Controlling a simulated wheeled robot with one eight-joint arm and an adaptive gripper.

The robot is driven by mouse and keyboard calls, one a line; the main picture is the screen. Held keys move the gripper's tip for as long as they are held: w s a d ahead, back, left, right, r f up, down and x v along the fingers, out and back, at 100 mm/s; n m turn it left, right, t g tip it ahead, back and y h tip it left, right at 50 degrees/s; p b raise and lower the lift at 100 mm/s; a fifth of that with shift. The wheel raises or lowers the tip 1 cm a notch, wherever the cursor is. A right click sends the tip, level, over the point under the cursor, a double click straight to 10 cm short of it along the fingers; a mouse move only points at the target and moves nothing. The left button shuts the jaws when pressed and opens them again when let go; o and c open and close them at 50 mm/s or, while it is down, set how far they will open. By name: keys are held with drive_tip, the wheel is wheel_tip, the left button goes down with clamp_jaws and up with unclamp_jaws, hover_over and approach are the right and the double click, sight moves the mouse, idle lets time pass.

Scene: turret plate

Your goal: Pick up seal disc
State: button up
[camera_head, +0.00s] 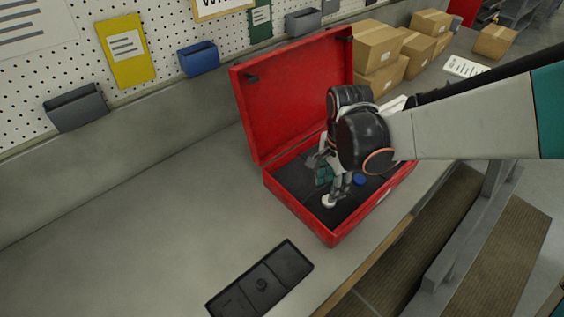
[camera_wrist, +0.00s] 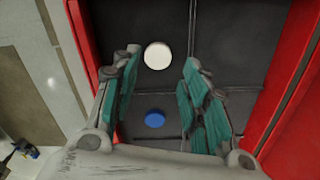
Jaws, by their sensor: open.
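A white disc (camera_head: 328,202) lies on the dark floor of the open red case; it also shows in the wrist view (camera_wrist: 157,55), ahead of and between my fingertips. A blue disc (camera_head: 360,180) lies in the same case and shows in the wrist view (camera_wrist: 155,119) nearer the palm, between the fingers. I cannot tell from looks alone which one is the seal disc. My gripper (camera_head: 331,180) points down into the case; in the wrist view its teal-padded fingers (camera_wrist: 163,62) are apart with nothing held. My wrist hides part of the case.
The red case (camera_head: 333,238) has side walls around my gripper and a raised lid (camera_head: 290,100) behind. A black tray (camera_head: 292,260) lies on the bench in front. Cardboard boxes (camera_head: 378,46) stand behind the case. The bench to the left (camera_head: 130,230) is clear.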

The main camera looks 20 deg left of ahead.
drive_tip(key=shift+s+f+b, duration=0.1)
drive_tip(key=shift+f+b, duration=1.6)
drive_tip(key=shift+f, duration=1)
drive_tip(key=shift+d, duration=0.1)
drive_tip(key=shift+c, duration=0.6)
drive_tip(key=c, duration=0.5)
